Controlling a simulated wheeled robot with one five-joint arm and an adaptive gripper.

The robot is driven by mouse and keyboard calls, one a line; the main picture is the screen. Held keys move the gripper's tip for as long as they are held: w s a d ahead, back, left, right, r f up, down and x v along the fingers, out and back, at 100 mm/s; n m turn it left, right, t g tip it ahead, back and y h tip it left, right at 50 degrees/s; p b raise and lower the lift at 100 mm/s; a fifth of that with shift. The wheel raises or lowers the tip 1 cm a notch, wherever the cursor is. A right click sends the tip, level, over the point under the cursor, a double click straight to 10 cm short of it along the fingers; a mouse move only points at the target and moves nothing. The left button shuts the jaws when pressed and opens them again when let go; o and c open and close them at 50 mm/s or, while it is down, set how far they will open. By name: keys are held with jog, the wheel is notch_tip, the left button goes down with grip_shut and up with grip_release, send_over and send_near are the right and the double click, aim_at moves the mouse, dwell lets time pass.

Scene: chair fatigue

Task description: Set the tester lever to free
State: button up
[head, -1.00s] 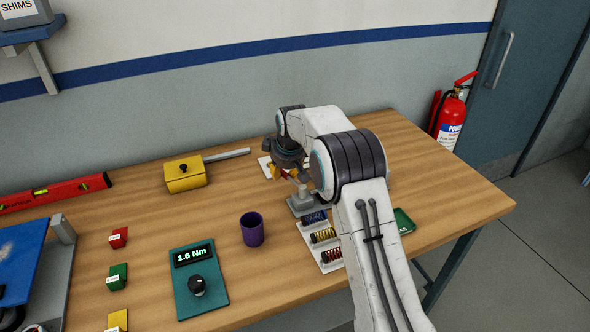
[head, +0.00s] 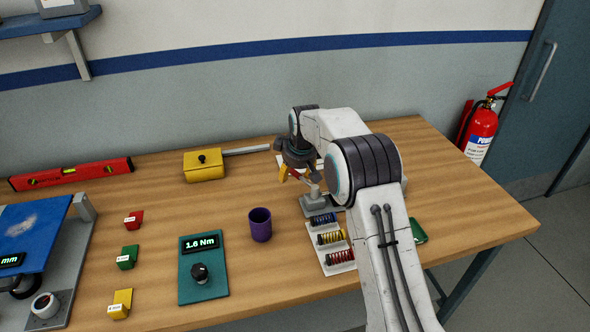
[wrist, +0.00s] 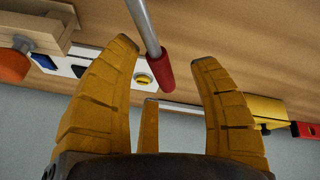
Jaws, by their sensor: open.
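The tester lever shows in the wrist view as a grey rod with a red grip (wrist: 162,72) at its end. The grip lies between the fingertips of my gripper (wrist: 166,55), with gaps visible on both sides. My yellow fingers are open and hold nothing. In the head view my gripper (head: 297,175) hangs over the back right of the bench, beside the tester's grey base (head: 314,205). A white plate with a yellow round spot (wrist: 143,79) lies past the grip in the wrist view. My arm hides much of the tester in the head view, and I cannot read the lever's setting.
A tray of coloured springs (head: 330,245) stands in front of the tester. A purple cup (head: 260,225), a teal torque meter (head: 203,268) and a yellow block with a rod (head: 204,166) stand to the left. A green item (head: 418,231) lies right of my arm.

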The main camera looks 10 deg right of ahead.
jog(key=v, duration=1.2)
dwell(0.6)
